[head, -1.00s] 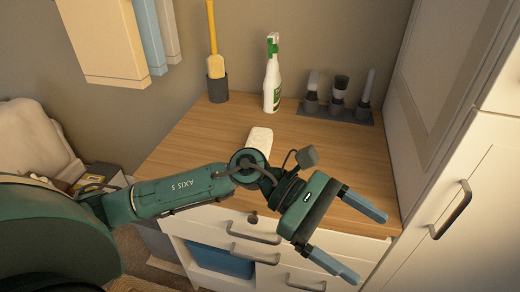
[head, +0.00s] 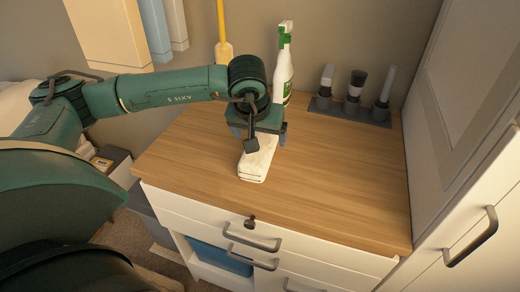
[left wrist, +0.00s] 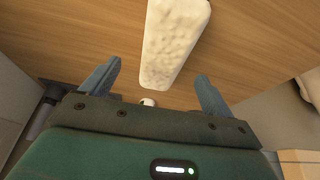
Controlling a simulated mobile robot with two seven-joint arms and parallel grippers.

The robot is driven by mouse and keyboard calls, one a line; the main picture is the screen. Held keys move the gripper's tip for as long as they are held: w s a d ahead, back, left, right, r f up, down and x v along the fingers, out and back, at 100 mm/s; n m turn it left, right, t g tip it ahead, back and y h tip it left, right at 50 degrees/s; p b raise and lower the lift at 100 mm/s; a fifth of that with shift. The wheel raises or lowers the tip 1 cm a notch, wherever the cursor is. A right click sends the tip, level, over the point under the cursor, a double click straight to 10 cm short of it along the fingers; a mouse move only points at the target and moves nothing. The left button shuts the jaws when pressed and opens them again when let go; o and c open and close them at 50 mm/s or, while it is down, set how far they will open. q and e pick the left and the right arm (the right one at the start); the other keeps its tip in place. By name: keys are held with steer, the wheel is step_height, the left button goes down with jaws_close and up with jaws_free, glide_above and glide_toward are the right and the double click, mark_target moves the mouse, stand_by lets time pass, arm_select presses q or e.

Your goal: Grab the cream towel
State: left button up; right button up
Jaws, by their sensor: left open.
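The cream towel (head: 258,162) is a small, folded, pale bundle lying on the wooden counter top. My left gripper (head: 264,138) points down over its far end, and the wrist and gripper hide that end in the head view. In the left wrist view the towel (left wrist: 172,40) has a fuzzy surface and extends from the top edge down toward the gap between the two blue-grey fingers. My left gripper (left wrist: 156,82) is open with nothing held between its fingers. I cannot tell the exact height of the fingertips above the counter. My right gripper is not in view.
A white and green bottle (head: 284,68) stands just behind my left gripper. A grey rack (head: 350,112) with several upright items is at the back right. A tall white cabinet (head: 470,150) borders the right side. The counter's front right (head: 340,200) is clear.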

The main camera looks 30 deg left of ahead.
mark_target(260, 143)
arm_select(q)
steer(key=x, duration=0.4)
steer(key=p+x, duration=0.1)
steer(key=x, duration=0.1)
steer(key=shift+w+a+f, duration=0.1)
steer(key=shift+a+f, duration=0.05)
steer(key=shift+a, duration=0.2)
steer(key=c, duration=1.2)
steer(key=shift+o, duration=0.2)
